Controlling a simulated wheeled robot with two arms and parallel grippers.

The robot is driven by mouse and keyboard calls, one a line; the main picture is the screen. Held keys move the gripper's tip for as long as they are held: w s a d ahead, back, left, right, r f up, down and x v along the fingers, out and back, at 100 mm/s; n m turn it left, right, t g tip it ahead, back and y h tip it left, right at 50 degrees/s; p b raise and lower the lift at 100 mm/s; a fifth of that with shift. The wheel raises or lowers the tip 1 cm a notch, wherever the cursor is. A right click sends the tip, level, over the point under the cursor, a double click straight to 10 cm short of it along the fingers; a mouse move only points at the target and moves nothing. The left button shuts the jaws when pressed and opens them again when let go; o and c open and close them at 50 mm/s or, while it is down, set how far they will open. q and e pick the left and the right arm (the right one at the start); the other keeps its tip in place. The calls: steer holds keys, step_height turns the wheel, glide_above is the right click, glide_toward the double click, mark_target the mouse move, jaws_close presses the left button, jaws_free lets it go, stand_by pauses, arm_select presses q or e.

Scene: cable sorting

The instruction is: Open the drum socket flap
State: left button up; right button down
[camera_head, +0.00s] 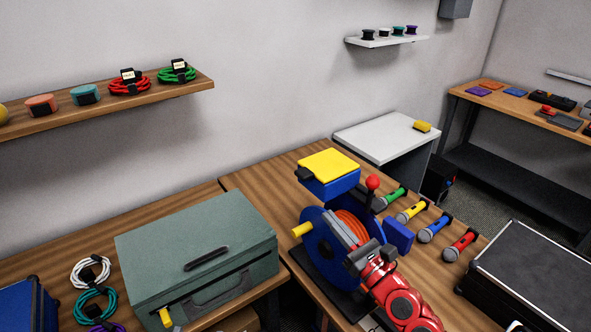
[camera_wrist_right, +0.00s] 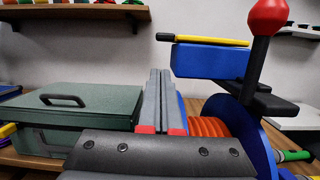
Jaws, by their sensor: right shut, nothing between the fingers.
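The cable drum has blue discs (camera_head: 314,245) and orange cable (camera_head: 351,224), and stands on the right-hand bench. Above it is a blue socket box (camera_head: 335,184) with a yellow flap (camera_head: 329,163) on top. The flap lies flat over the box, with a black tab (camera_head: 305,175) at its left end. In the right wrist view the flap (camera_wrist_right: 208,40) is a thin, nearly level yellow strip over the blue box (camera_wrist_right: 208,62). My right gripper (camera_head: 333,216) is shut and empty, in front of the drum and below the box, apart from the flap. My left gripper is out of view.
A red-knobbed lever (camera_head: 373,183) stands right of the box. Several microphones (camera_head: 411,211) lie along the bench's right side. A green-grey case (camera_head: 197,250) is on the left, and a black case (camera_head: 533,280) on the right. A yellow handle (camera_head: 302,230) sticks out from the drum.

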mark_target(323, 166)
steer(key=p+x, duration=0.3)
steer(key=x, duration=0.7)
steer(key=shift+r, duration=0.2)
steer(key=shift+w+d, duration=0.15)
